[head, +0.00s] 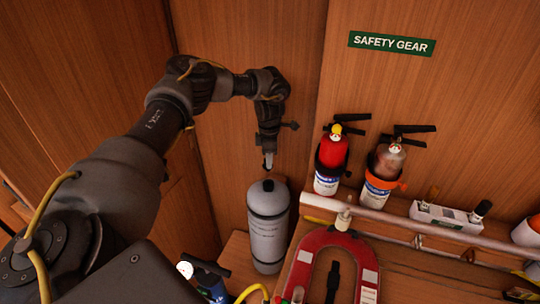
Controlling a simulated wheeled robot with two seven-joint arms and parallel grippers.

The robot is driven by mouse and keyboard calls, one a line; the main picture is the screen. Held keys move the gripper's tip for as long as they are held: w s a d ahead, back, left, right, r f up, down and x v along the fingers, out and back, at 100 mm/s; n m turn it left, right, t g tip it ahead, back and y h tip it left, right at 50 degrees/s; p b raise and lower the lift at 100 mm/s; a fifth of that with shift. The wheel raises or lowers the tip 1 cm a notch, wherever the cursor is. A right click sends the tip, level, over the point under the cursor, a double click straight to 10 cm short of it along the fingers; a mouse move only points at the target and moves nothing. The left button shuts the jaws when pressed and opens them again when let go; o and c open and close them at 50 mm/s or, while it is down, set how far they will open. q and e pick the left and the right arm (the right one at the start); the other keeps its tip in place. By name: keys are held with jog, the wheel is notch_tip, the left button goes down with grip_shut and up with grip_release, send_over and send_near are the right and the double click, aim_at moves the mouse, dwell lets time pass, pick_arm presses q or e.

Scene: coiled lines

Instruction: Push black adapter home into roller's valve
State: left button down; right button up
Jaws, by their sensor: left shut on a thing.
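A grey cylinder (267,232), which looks like the roller, stands upright against the wood wall. A small dark fitting (268,185) shows on its rounded top, probably the valve. My left gripper (268,161) points straight down above that top, with a small gap between them. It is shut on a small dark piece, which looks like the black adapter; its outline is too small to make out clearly. My right gripper is out of view.
Right of the cylinder lie a red horseshoe buoy (306,262) and a pale rail (400,222). A dark blue item (208,280) stands at the lower left.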

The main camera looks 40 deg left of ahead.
aim_at(269, 170)
pick_arm(q)
jog(key=shift+f, duration=0.6)
notch_tip(269, 170, down, 3)
jog(key=b, duration=0.2)
jog(key=shift+f+b, duration=0.15)
jog(key=shift+b, duration=0.15)
jog(key=shift+w+f, duration=0.1)
jog(key=shift+f, duration=0.5)
jog(key=shift+r+p, duration=0.1)
jog(key=shift+p, duration=0.35)
jog(key=shift+f, duration=0.3)
